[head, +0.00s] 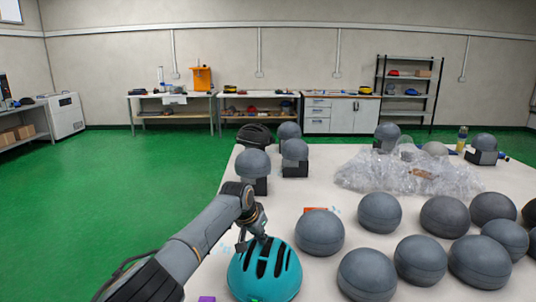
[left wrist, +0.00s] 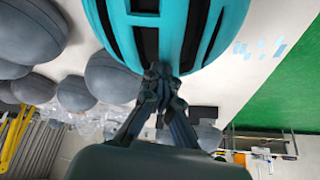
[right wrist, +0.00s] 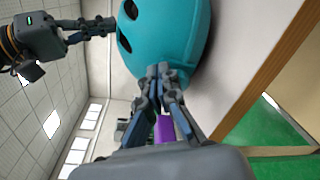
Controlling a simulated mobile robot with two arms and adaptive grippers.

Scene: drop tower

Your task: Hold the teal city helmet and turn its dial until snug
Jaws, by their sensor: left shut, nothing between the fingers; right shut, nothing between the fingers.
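The teal helmet (head: 265,275) with dark vent slots sits at the near edge of the white table. My left gripper (head: 259,236) is shut and empty at the helmet's far upper side. In the left wrist view its fingertips (left wrist: 160,72) lie against or just in front of the shell (left wrist: 215,25); I cannot tell if they touch. My right gripper (right wrist: 162,72) is shut and empty, its tips close to the helmet's lower rim (right wrist: 185,45). The right gripper does not show in the head view. I cannot make out the dial.
Several grey headforms (head: 320,232) crowd the table right of the helmet. Clear plastic wrap (head: 410,172) lies behind them, and more headforms on black stands (head: 254,165) are at the back left. A small purple thing (head: 207,299) is left of the helmet. Green floor is open at left.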

